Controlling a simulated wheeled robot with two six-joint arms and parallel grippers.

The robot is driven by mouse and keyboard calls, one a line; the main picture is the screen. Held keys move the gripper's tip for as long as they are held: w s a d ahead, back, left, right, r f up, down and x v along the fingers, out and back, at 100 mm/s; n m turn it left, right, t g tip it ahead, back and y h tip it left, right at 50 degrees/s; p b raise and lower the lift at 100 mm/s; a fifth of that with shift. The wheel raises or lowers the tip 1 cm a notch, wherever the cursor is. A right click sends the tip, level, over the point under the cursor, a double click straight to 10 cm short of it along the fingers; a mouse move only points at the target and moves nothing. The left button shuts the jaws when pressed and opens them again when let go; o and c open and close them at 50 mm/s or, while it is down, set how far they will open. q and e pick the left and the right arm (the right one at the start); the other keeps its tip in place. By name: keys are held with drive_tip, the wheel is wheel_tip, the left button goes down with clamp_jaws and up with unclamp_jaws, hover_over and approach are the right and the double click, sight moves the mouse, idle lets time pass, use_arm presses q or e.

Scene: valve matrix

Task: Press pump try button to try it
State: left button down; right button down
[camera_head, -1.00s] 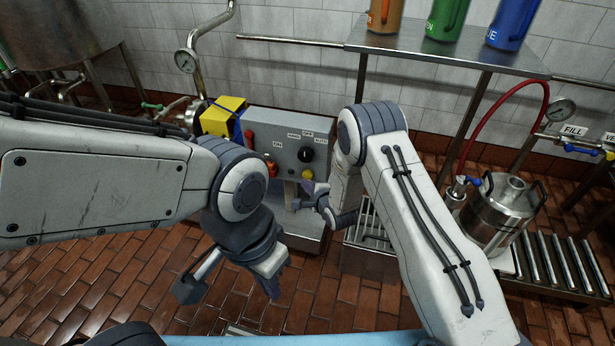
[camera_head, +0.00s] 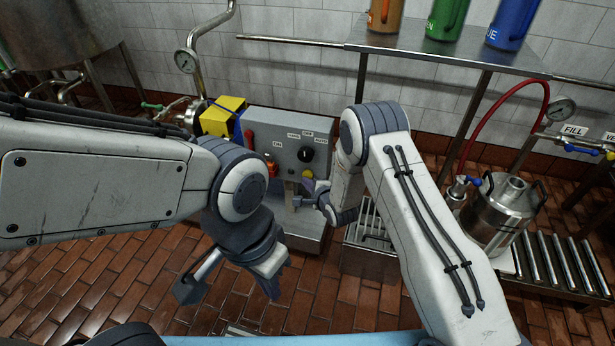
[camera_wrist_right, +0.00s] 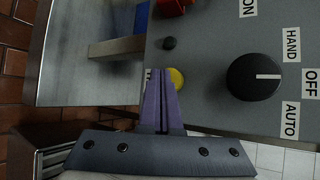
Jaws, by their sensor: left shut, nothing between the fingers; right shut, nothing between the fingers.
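The grey pump control panel (camera_head: 285,137) faces me in the head view. A yellow button (camera_wrist_right: 177,78) sits below the black selector knob (camera_wrist_right: 254,76), which is labelled HAND, OFF and AUTO; the button also shows in the head view (camera_head: 308,173). A label beside the button is mostly hidden by my fingers. My right gripper (camera_wrist_right: 160,72) is shut and empty, its tips overlapping one edge of the yellow button in the wrist view. I cannot tell whether they touch it. My left gripper (camera_head: 273,287) is shut and empty, low over the floor.
A red-orange control (camera_head: 271,168) and a small dark button or lamp (camera_wrist_right: 169,43) are also on the panel. A yellow box (camera_head: 222,117) adjoins its left. A steel keg (camera_head: 502,210) stands at right, below a shelf (camera_head: 440,61) with coloured jugs.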

drive_tip(key=shift+w+d, duration=0.15)
drive_tip(key=shift+w, duration=0.35)
idle(0.4)
idle(0.3)
drive_tip(key=shift+s+a, duration=0.3)
drive_tip(key=shift+s, duration=0.6)
drive_tip(key=s, duration=0.1)
drive_tip(key=s+a+p, duration=0.1)
drive_tip(key=s, duration=0.1)
drive_tip(key=s+p, duration=0.1)
drive_tip(key=shift+s+a, duration=0.25)
drive_tip(key=shift+s, duration=0.15)
idle(0.3)
